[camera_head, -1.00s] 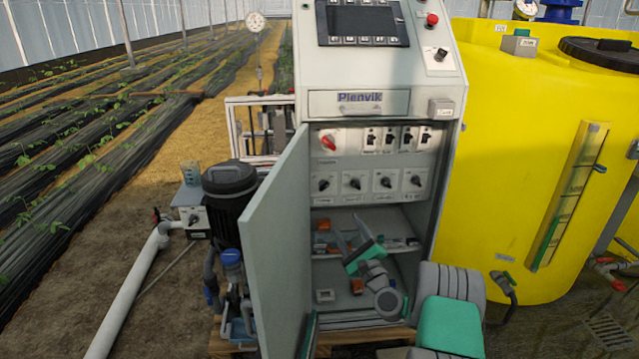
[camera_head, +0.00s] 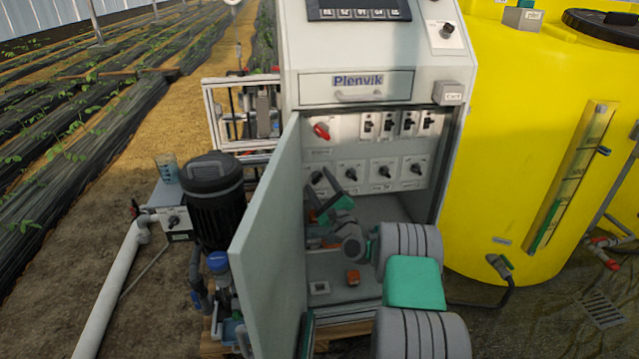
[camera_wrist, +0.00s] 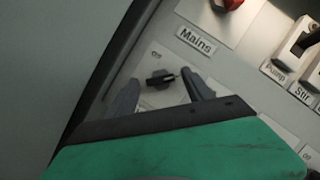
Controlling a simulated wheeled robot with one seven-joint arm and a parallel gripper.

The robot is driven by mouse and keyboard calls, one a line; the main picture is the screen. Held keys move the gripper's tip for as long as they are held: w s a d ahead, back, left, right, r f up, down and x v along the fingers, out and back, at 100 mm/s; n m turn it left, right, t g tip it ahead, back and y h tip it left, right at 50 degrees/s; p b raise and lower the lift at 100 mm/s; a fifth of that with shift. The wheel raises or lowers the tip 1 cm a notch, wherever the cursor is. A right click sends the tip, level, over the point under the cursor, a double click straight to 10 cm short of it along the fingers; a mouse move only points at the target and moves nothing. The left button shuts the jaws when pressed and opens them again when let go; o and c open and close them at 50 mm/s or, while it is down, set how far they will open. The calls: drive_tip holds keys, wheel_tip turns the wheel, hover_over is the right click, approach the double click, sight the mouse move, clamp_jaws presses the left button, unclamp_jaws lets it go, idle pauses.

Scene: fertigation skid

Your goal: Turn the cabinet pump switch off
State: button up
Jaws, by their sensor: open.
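In the wrist view, the black toggle switch (camera_wrist: 299,42) above the label "Pump" is at the right edge. In the head view, this pump switch (camera_head: 368,124) is leftmost in the upper toggle row inside the open cabinet. I cannot tell whether its lever is up or down. My gripper (camera_head: 315,181) is open and empty, before the left end of the lower knob row, below and left of the pump switch. In the wrist view, my gripper's fingers (camera_wrist: 158,82) stand either side of a black rotary knob (camera_wrist: 161,78); contact is unclear. Its label is unreadable.
The red mains knob (camera_head: 321,131) is left of the toggles. The open cabinet door (camera_head: 265,245) stands close on my gripper's left. More rotary knobs (camera_head: 385,171) line the lower row. A small orange part (camera_head: 352,278) lies on the cabinet floor.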

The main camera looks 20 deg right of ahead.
drive_tip(key=shift+w, duration=0.2)
clamp_jaws()
idle(0.6)
